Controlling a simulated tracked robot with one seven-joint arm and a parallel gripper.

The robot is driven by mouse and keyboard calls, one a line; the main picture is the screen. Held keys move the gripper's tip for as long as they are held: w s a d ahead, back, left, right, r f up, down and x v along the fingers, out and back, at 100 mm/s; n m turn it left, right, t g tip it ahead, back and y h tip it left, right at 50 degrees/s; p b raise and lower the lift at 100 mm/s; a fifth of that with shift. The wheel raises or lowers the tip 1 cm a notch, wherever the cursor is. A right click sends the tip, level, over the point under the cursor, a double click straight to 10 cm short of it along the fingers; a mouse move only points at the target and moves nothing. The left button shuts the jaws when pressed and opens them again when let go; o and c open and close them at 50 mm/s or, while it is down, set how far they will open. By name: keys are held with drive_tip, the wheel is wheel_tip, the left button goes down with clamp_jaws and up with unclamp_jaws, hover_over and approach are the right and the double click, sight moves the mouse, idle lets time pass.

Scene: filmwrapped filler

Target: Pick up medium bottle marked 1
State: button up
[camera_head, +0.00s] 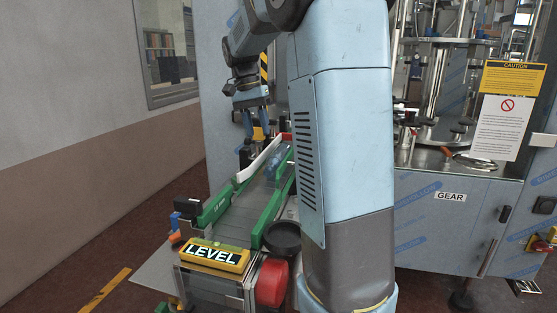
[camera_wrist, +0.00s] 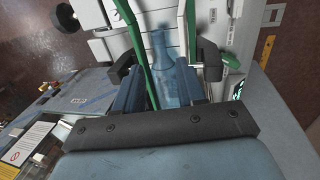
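A translucent blue bottle (camera_wrist: 164,62) lies or stands on the conveyor between its green rails in the wrist view; its narrow neck points to the top of the picture. In the head view, a bluish bottle shape (camera_head: 271,164) shows on the conveyor's far part. No mark 1 is legible. My gripper (camera_head: 258,136) is open above the far end of the conveyor, pointing down. In the wrist view, the fingers of my gripper (camera_wrist: 168,72) are apart, with the bottle showing between them. I see no contact. The bottle's lower part is partly hidden by the gripper body.
The conveyor (camera_head: 232,211) has green side rails (camera_head: 271,213). A yellow LEVEL sign (camera_head: 214,254), a red round part (camera_head: 271,283) and a dark bowl (camera_head: 283,237) are at its near end. The GEAR machine cabinet (camera_head: 440,230) stands right. Floor at left is open.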

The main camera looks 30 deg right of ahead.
sight(268, 168)
drive_tip(key=f, duration=0.4)
drive_tip(key=s+d+f, duration=0.1)
drive_tip(key=f, duration=0.3)
drive_tip(key=s+d+f, duration=0.1)
drive_tip(key=f, duration=0.4)
drive_tip(key=shift+c, duration=0.4)
drive_tip(key=c, duration=0.6)
drive_tip(key=shift+r, duration=0.15)
